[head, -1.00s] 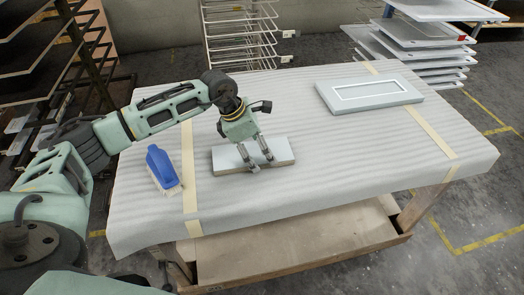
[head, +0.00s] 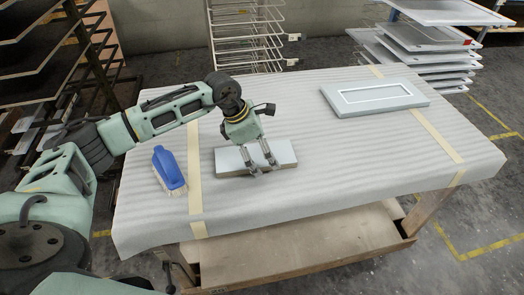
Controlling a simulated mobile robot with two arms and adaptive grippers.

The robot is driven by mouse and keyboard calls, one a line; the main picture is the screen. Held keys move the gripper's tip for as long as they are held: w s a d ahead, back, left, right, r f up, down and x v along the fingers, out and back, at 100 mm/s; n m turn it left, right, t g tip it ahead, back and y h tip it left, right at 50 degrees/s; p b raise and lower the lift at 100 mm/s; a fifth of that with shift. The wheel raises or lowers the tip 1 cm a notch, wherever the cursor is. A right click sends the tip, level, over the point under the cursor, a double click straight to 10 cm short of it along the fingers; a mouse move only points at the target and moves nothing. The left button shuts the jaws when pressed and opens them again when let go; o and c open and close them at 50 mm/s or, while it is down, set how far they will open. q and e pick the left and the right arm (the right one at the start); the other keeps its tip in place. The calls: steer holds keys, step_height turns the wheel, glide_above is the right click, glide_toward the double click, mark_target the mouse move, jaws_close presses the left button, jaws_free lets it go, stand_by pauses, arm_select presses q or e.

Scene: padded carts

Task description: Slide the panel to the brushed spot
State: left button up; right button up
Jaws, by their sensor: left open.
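A small grey-blue panel (head: 230,161) lies flat on the padded cart (head: 330,185), left of its middle. My left gripper (head: 262,170) is open, pointing down, with its fingertips over the panel's right half. Whether the fingertips touch the panel I cannot tell. A blue-handled brush (head: 168,168) with pale bristles lies left of the panel, beyond a tan tape strip. A larger framed panel (head: 375,97) lies at the cart's back right. No separate brushed spot can be made out on the padding. My right gripper is not in view.
Tan tape strips (head: 195,185) and (head: 437,134) run across the padding near both ends. The padding between the small panel and the right strip is clear. Racks with trays (head: 432,50) stand behind the cart, and a shelf rack stands at left.

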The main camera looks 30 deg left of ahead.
arm_select(q)
steer(key=shift+r, duration=0.1)
steer(key=v, duration=1.2)
